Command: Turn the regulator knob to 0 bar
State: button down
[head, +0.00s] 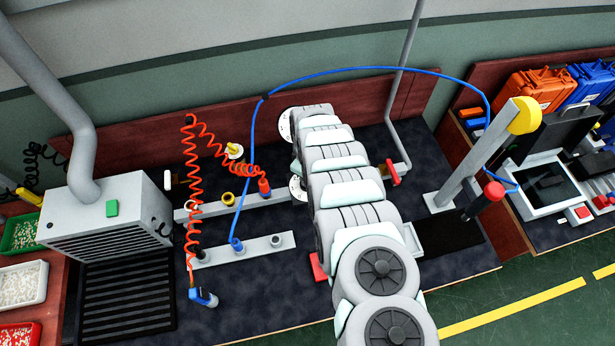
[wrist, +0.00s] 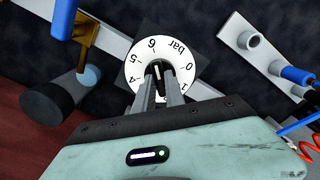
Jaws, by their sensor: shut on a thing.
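The regulator's round white dial (wrist: 133,69) shows in the wrist view with black figures 4, 5, 6, "bar", 0 and 1 around its rim. A dark knob (wrist: 157,68) sits at its centre. My gripper (wrist: 160,85) is shut on the knob, with its two fingers on either side of it. A small pale mark on the knob seems to face the stretch near 6, but its exact reading is unclear. The fingers cover the lower part of the dial.
A white bar with round sockets (wrist: 245,42) lies at the upper right in the wrist view. A dark grey cylinder (wrist: 50,108) is at the left. In the head view, a coiled red hose (head: 210,150) and a blue hose (head: 340,69) run close to my arm.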

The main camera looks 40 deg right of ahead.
dwell(0.4)
jog(key=c, duration=1.4)
grip_release()
notch_tip(320, 180, up, 11)
jog(key=shift+b, duration=0.35)
jog(key=shift+f, duration=0.1)
